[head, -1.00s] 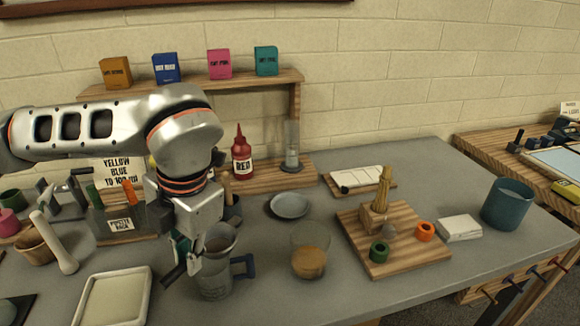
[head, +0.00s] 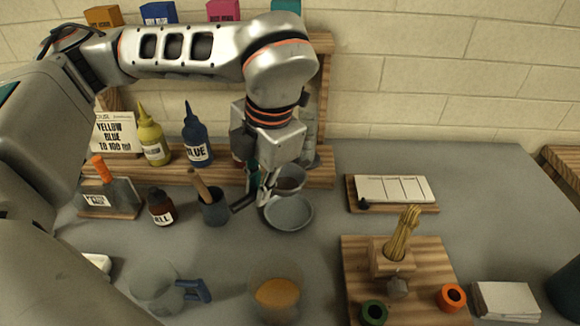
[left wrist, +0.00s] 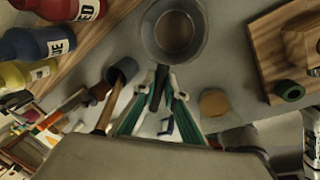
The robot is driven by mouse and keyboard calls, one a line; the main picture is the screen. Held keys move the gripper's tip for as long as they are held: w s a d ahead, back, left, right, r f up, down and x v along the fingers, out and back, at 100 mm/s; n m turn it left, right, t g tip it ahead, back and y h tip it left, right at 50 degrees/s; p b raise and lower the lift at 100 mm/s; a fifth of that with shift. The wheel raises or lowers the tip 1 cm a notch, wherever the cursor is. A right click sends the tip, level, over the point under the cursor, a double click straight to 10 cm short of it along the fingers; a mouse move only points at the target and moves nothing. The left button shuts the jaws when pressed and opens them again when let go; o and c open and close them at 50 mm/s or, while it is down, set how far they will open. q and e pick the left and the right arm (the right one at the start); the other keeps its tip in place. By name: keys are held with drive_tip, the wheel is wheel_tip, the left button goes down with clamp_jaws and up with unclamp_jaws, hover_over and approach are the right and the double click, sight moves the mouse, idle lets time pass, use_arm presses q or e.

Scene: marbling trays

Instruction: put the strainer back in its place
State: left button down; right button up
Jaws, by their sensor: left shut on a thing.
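The strainer (head: 290,181), a small round bowl with a dark handle, is in my left gripper (head: 262,192). The gripper is shut on its handle. In the head view the strainer is at the back edge of a shallow grey dish (head: 289,216), partly overlapping it. In the left wrist view the strainer bowl (left wrist: 174,32) lies beyond the fingertips (left wrist: 162,78), covering much of the dish. I cannot tell whether strainer and dish touch. My right gripper is not in view.
A clear jug with a blue handle (head: 192,291) and a glass of orange-brown liquid (head: 277,297) stand in front. A dark pot with a pestle-like stick (head: 214,209) is left of the dish. A shelf with bottles (head: 195,137) stands behind. A wooden block board (head: 398,265) is at right.

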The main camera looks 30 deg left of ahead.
use_arm(q)
drive_tip(key=shift+w+d, duration=0.2)
drive_tip(key=shift+w, duration=0.25)
drive_tip(key=shift+s+f+b, duration=0.15)
drive_tip(key=shift+f+b, duration=0.15)
drive_tip(key=shift+f, duration=0.35)
drive_tip(key=shift+f+b, duration=0.3)
drive_tip(key=shift+b, duration=0.05)
drive_tip(key=shift+f+b, duration=0.4)
drive_tip(key=shift+f, duration=0.25)
drive_tip(key=shift+b+x, duration=0.6)
drive_tip(key=shift+x, duration=0.3)
drive_tip(key=shift+d+f, duration=0.15)
drive_tip(key=shift+f, duration=0.15)
drive_tip(key=shift+d+b+x, duration=0.25)
drive_tip(key=shift+b+x, duration=0.5)
drive_tip(key=shift+x, duration=0.35)
drive_tip(key=shift+f, duration=0.45)
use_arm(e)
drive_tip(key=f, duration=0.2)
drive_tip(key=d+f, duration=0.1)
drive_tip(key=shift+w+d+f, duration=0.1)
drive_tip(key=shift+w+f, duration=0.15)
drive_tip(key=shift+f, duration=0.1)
